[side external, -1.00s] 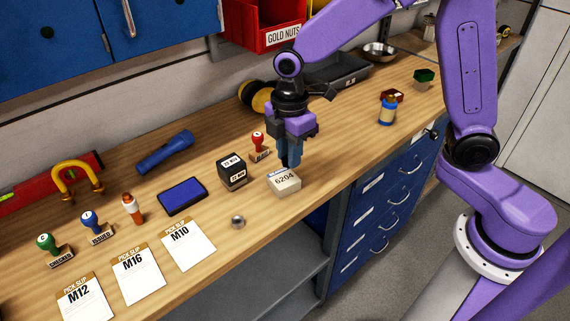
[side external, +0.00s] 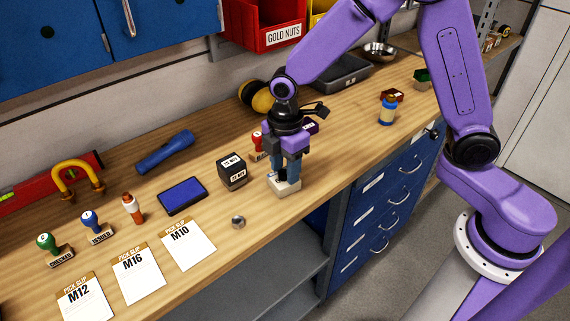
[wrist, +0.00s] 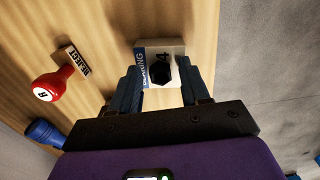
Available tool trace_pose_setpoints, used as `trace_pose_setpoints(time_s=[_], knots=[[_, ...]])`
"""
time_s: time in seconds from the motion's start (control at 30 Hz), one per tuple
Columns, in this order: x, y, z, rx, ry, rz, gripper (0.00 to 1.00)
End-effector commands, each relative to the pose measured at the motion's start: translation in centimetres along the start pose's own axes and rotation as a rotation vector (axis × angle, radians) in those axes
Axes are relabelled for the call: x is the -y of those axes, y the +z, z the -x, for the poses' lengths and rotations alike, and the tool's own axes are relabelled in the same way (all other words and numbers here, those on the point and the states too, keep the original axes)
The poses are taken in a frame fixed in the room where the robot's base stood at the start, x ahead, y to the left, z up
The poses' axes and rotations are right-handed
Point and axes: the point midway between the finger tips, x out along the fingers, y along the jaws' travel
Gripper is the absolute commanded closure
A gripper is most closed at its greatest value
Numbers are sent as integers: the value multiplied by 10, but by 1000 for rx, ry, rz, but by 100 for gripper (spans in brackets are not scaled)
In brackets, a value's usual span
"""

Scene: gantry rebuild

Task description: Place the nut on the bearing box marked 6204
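The bearing box (side external: 287,190), small and pale, lies on the bench with my gripper (side external: 284,182) low over it, hiding most of its top. In the wrist view the box (wrist: 177,49) shows a blue label edge and part of its number. A dark six-sided nut (wrist: 161,74) appears against the box top, between my fingertips (wrist: 160,76). The fingers stand apart, with a strip of box visible on each side of the nut. In the side view this nut is hidden by the fingers.
A date stamp block (side external: 232,170) and a red REJECT stamp (wrist: 52,88) stand close to the box. A blue ink pad (side external: 182,196) and pick slips (side external: 188,245) lie left. The bench's front edge is close to the box.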

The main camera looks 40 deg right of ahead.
Motion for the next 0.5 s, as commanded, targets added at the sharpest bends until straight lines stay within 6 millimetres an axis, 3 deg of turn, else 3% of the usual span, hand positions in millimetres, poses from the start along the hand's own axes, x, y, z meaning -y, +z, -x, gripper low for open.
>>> trace_pose_setpoints(time_s=[0.33, 0.5], knots=[[0, 0, 2, 0, 0, 0, 50], [-1, 0, 19, -2, 3, 0, 50]])
